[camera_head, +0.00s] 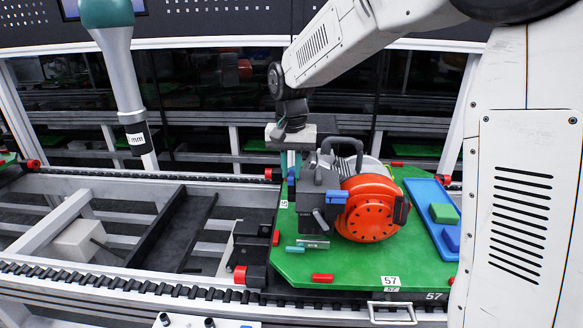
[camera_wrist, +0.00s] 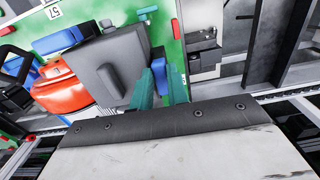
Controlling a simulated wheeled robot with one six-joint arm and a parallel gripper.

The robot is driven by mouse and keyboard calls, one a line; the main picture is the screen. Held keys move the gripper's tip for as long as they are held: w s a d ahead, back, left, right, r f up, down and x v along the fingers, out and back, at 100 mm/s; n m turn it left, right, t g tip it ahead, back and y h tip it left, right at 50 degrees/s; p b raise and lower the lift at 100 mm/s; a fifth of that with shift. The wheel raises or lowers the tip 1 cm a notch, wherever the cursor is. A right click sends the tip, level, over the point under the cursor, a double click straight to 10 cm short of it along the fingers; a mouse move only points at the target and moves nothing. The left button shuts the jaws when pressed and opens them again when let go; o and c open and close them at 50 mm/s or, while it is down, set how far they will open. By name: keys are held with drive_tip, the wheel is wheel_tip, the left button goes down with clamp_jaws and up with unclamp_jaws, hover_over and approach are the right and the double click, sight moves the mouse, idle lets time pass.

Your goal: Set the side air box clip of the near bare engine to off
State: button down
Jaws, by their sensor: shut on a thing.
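The bare engine, with an orange round housing (camera_head: 370,210), sits on the green pallet (camera_head: 350,268); the housing also shows in the wrist view (camera_wrist: 62,88). Its grey air box (camera_head: 314,188) is on the engine's left side and fills the middle of the wrist view (camera_wrist: 118,62). My gripper (camera_head: 291,172) points down at the air box's far left side. Its teal fingers (camera_wrist: 161,80) are shut on the small blue side clip (camera_wrist: 159,66) beside the air box. The fingers hide most of the clip, so its setting cannot be told. Another blue part (camera_head: 336,197) is on the engine's front.
A blue tray (camera_head: 421,205) with a green block (camera_head: 444,213) and a blue block lies on the pallet's right. Red blocks (camera_head: 322,277) sit along the pallet edge. The conveyor rail (camera_head: 130,286) runs in front. A grey post with a teal top (camera_head: 122,75) stands at left.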

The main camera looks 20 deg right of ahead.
sight(292, 174)
drive_tip(key=shift+w, duration=0.1)
drive_tip(key=c, duration=1.4)
unclamp_jaws()
drive_tip(key=shift+o, duration=0.2)
wheel_tip(292, 174, up, 8)
drive_tip(key=shift+d+f, duration=0.1)
drive_tip(key=shift+n+g, duration=0.3)
drive_tip(key=shift+n, duration=0.5)
drive_tip(key=s+f, duration=0.2)
drive_tip(key=s, duration=0.1)
drive_tip(key=shift+s+d+f, duration=0.15)
drive_tip(key=shift+d, duration=0.05)
drive_tip(key=s+d+n+t, duration=0.1)
drive_tip(key=s+d, duration=0.1)
drive_tip(key=s, duration=1.2)
drive_tip(key=s+d+f+n+t, duration=0.1)
drive_tip(key=s+d+n, duration=0.1)
drive_tip(key=s, duration=1.3)
drive_tip(key=shift+s+d+f, duration=0.15)
drive_tip(key=shift+d+f, duration=0.15)
drive_tip(key=shift+d, duration=0.45)
